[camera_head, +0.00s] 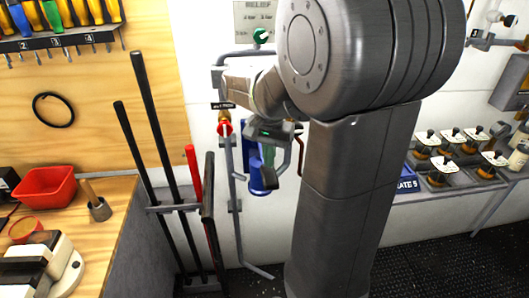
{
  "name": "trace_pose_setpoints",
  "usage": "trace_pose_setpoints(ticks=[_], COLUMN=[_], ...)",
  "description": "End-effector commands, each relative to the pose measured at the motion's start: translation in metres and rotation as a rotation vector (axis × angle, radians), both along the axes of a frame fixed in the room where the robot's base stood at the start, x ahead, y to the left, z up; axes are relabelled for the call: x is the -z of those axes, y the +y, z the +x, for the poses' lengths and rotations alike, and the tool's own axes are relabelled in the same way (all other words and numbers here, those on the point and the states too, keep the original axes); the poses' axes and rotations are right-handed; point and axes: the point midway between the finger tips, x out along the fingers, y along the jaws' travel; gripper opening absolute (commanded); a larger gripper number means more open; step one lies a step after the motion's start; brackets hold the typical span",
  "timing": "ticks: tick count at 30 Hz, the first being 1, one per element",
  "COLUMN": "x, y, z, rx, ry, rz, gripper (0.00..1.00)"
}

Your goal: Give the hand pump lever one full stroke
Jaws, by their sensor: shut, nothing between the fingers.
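A blue cylinder (256,172), which looks like the hand pump's body, is mounted upright on the white wall, left of my arm. A thin grey rod (230,160) runs down beside it from a red knob (225,128); I cannot tell surely whether this is the pump lever. My gripper (267,156) is shut and empty, pointing down in front of the blue cylinder. It hides part of the cylinder, and contact with the pump cannot be judged. My arm covers the wall to the right.
A rack of long black bars and a red-handled bar (193,172) stands left of the pump. A wooden bench (110,215) holds a red bin (45,187). A ledge with several brass-coloured fittings (440,175) is at right. Dark studded floor (450,255) is clear at lower right.

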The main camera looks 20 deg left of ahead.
Motion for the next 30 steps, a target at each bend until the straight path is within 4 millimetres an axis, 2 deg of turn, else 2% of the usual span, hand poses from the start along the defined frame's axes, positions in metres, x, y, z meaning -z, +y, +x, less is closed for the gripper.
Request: trace_pose_setpoints(ticks=[11, 24, 30], x=[-0.002, -0.044, -0.050], y=[0.000, 0.000, 0.000], z=[0.000, 0.000, 0.000], rx=[0.000, 0.000, 0.000], ry=[-0.001, -0.001, -0.001], rz=[0.001, 0.001, 0.001], gripper=[0.00, 0.00, 0.00])
